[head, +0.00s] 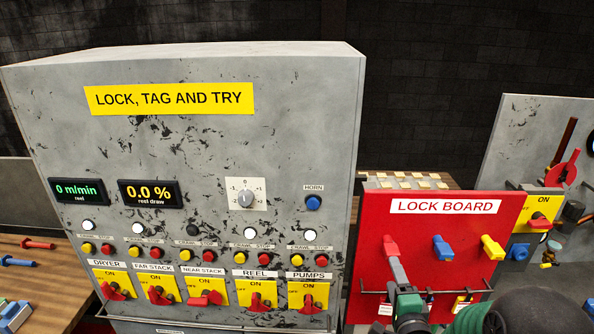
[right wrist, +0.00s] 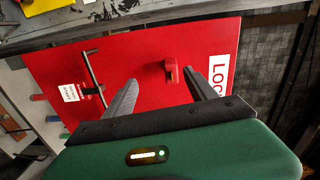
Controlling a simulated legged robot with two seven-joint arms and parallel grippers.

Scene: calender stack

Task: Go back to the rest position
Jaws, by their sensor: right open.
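My right gripper (head: 398,272) is in front of the red lock board (head: 480,222), just below the red padlock (head: 390,246) in the head view. In the right wrist view my right gripper (right wrist: 160,88) is open, its two fingers apart with nothing between their tips. The red padlock (right wrist: 172,72) hangs on the board beyond the fingers, and contact is not seen. My left gripper is in neither view.
A blue padlock (head: 442,248) and a yellow one (head: 492,247) hang beside the red one. A rail with tags (head: 462,303) runs below. A grey control cabinet (head: 300,120) with yellow switches stands left. A grey panel (head: 520,130) stands right.

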